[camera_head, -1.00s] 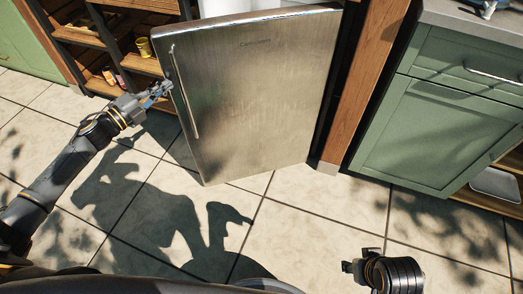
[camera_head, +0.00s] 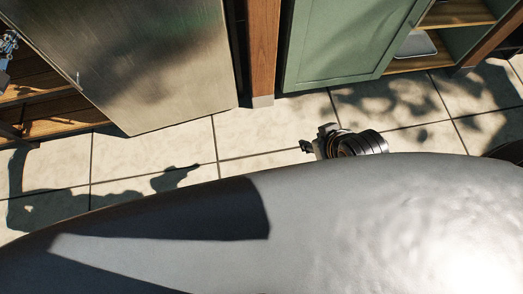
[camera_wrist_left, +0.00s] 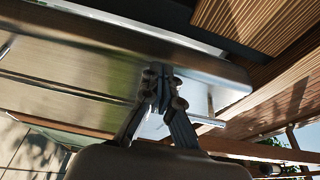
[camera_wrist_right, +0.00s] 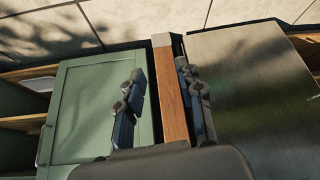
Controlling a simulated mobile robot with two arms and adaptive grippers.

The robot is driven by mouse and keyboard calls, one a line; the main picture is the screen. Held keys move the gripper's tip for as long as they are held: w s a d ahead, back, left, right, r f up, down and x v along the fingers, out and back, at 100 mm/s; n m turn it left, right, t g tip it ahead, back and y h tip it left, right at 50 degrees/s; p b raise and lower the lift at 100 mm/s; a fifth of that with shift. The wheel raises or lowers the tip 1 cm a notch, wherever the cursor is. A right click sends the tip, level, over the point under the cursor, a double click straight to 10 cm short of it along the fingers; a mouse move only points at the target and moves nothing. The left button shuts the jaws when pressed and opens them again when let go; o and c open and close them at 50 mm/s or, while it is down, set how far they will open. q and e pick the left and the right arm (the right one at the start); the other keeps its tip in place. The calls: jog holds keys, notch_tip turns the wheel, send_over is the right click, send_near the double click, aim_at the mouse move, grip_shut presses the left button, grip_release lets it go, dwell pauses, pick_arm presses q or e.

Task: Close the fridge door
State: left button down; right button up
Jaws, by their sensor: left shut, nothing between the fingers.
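The fridge door (camera_head: 140,60) is a brushed-metal panel in the upper left of the head view, with its handle end (camera_head: 78,79) just visible. In the left wrist view the metal door (camera_wrist_left: 70,58) crosses the picture, with its handle bar (camera_wrist_left: 206,121) beside the fingers. A pale strip and a dark gap run along the door's upper edge there; whether it is fully closed I cannot tell. My left gripper (camera_head: 8,42) is at the far left edge, shut and empty, close to the door. My right gripper (camera_head: 307,146) is open and empty, low over the floor; its fingers also show in the right wrist view (camera_wrist_right: 160,85).
A wooden post (camera_head: 263,50) stands right of the fridge door. A green cabinet (camera_head: 345,40) is beyond it, with open shelves at right. Wooden shelves (camera_head: 60,113) are left of the door. The tiled floor (camera_head: 160,150) in front is clear.

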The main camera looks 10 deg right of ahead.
pick_arm(q)
jog(key=shift+w+a, duration=0.1)
jog(key=shift+w, duration=0.45)
pick_arm(e)
jog(key=shift+w+a+r+t, duration=0.1)
jog(key=shift+w+r+t, duration=0.1)
jog(key=shift+w, duration=0.2)
jog(key=shift+w+a+r+t, duration=0.1)
jog(key=shift+w+t, duration=0.1)
jog(key=shift+w, duration=0.2)
pick_arm(q)
jog(key=shift+s, duration=0.1)
